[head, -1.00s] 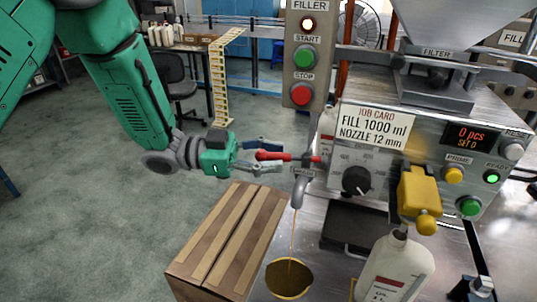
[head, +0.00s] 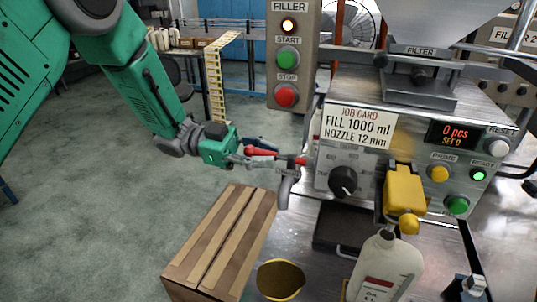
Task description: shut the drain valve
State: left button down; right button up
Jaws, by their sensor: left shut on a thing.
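The drain valve's red lever (head: 262,152) sticks out to the left of the filler, roughly level. My left gripper (head: 270,155) is shut on the lever, its fingers along it. The grey drain spout (head: 284,192) hangs just below, partly hidden at the top by my fingers. No oil stream shows below it. A round cup with a brown inside (head: 280,279) stands under the spout. My right gripper is not in view.
A white bottle (head: 385,265) stands under the yellow nozzle (head: 404,190) on the right. The control post (head: 296,55) rises close behind the lever. The floor at the left is clear.

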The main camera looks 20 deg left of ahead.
pick_arm(q)
jog(key=shift+w+a+r, duration=0.1)
jog(key=shift+w+r, duration=0.05)
jog(key=c, duration=1.5)
grip_release()
jog(key=shift+a, duration=0.2)
jog(key=shift+a, duration=0.1)
jog(key=a, duration=1.2)
jog(key=shift+w+f, duration=0.2)
jog(key=shift+w, duration=0.1)
jog(key=shift+d, duration=0.15)
